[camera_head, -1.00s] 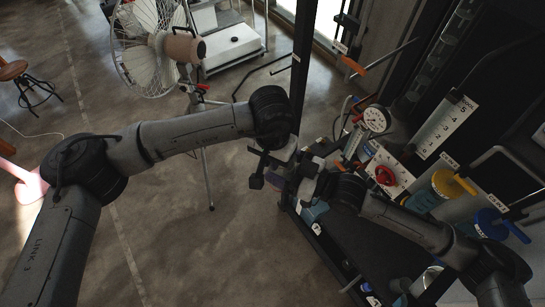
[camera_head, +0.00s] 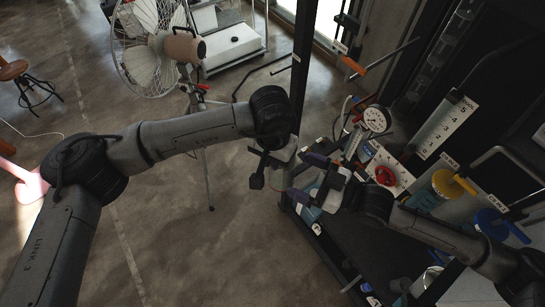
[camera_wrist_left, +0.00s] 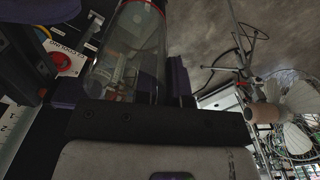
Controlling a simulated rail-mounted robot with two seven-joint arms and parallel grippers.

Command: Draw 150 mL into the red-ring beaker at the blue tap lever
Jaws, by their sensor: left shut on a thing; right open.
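My left gripper (camera_head: 300,168) is shut on the clear red-ring beaker (camera_head: 303,181). In the left wrist view the beaker (camera_wrist_left: 128,55) stands between the purple finger pads, with its red ring near the top edge; I make out no liquid level. My right gripper (camera_head: 328,178) is open just right of the beaker, its fingers close to my left gripper. The blue tap lever (camera_head: 517,232) is on the blue-topped vessel at the far right of the head view, well apart from the beaker.
A yellow tap lever (camera_head: 464,184) stands beside the blue one. A scale board (camera_head: 446,125), a round gauge (camera_head: 375,120) and a panel with a red knob (camera_head: 385,175) are behind. A dark post (camera_head: 303,65) rises behind the grippers. A fan (camera_head: 150,45) stands at upper left; the floor is open.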

